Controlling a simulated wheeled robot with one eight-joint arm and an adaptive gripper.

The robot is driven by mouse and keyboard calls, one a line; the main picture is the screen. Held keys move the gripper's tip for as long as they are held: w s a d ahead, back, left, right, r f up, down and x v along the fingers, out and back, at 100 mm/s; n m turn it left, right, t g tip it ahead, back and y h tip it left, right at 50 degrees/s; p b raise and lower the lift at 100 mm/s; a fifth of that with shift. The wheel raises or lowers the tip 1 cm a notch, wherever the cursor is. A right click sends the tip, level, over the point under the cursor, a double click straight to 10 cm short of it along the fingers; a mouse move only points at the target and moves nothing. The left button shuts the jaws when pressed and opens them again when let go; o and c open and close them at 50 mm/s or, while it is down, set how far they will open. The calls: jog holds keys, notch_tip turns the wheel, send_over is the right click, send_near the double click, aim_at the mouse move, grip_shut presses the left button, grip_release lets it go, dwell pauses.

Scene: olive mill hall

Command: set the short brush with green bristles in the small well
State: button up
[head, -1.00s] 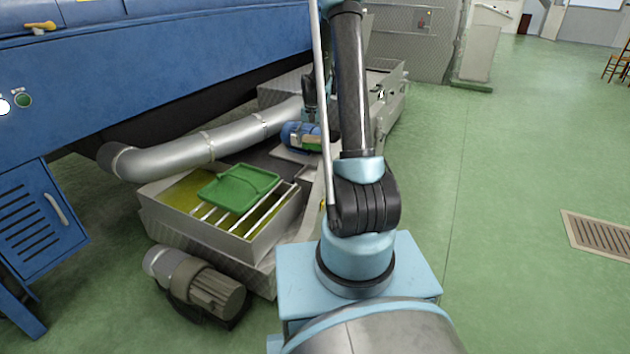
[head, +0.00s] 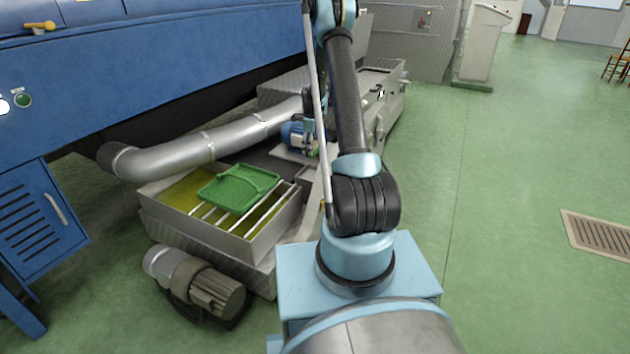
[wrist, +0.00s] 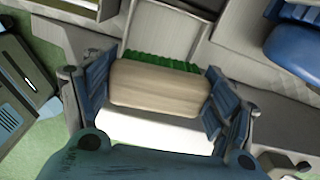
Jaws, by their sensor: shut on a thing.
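In the wrist view my gripper (wrist: 157,90) is shut on the short brush, one blue-padded finger at each end of its pale wooden block (wrist: 160,84). The green bristles (wrist: 160,62) show along the block's far edge, facing away from the camera. Just beyond them is a pale grey rectangular recess with raised edges (wrist: 203,43); I cannot tell if it is the small well, or if the brush touches it. In the head view my gripper (head: 309,126) is low over the machine beside the blue motor, and the brush is too small to make out clearly.
A metal basin (head: 255,252) with yellow-green liquid has bars across it, and a green tray (head: 236,190) rests on them. A silver pipe (head: 185,155) and a blue motor (head: 293,135) are close to my arm.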

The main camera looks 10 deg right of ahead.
jog(key=m, duration=0.1)
send_over(312, 177)
notch_tip(312, 177, down, 10)
jog(key=shift+r, duration=0.15)
jog(key=shift+s+f, duration=0.1)
jog(key=shift+f, duration=2)
jog(key=shift+f, duration=0.1)
jog(key=o, duration=1.2)
